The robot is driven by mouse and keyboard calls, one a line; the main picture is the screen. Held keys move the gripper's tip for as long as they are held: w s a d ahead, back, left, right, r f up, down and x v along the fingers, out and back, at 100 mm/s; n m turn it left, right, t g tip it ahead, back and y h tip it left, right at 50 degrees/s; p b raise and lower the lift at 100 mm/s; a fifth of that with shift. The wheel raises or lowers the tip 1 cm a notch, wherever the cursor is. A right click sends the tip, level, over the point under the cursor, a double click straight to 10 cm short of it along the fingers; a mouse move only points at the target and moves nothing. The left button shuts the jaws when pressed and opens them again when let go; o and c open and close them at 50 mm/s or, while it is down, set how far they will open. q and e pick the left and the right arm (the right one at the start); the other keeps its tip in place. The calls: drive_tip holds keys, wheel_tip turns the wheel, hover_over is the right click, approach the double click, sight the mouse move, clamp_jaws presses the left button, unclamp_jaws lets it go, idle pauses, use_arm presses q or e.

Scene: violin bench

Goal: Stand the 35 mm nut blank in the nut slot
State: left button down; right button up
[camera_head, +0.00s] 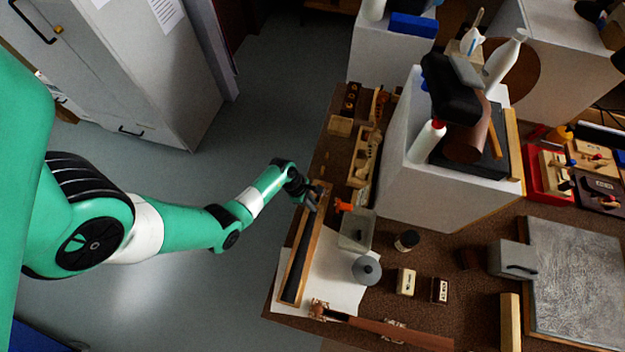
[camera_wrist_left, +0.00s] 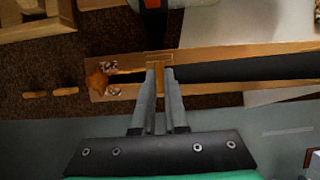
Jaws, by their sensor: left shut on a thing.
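My left gripper (camera_head: 313,201) is over the upper end of a long wooden piece (camera_head: 305,236) with a black fingerboard (camera_head: 296,275). In the left wrist view my left gripper (camera_wrist_left: 159,72) is shut on a small tan nut blank (camera_wrist_left: 159,88). The blank is at the end of the black fingerboard (camera_wrist_left: 250,69), between it and the brown scroll end (camera_wrist_left: 97,82). The nut slot is hidden by the fingers and blank, and I cannot tell whether the blank touches it. My right gripper is not in view.
Two loose tan blanks (camera_wrist_left: 35,94) lie on the brown bench left of the neck. A wooden rack (camera_head: 364,157) and a clear box (camera_head: 357,230) stand to its right. A grey lidded pot (camera_head: 366,269) stands on white paper (camera_head: 335,281). A violin neck (camera_head: 385,328) lies near the front.

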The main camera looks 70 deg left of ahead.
use_arm(q)
drive_tip(key=c, duration=0.9)
unclamp_jaws()
drive_tip(key=shift+s+f, duration=0.15)
drive_tip(key=shift+o, duration=0.2)
drive_tip(key=shift+r, duration=0.35)
drive_tip(key=p+v, duration=0.5)
drive_tip(key=v, duration=0.6)
drive_tip(key=shift+r, duration=0.1)
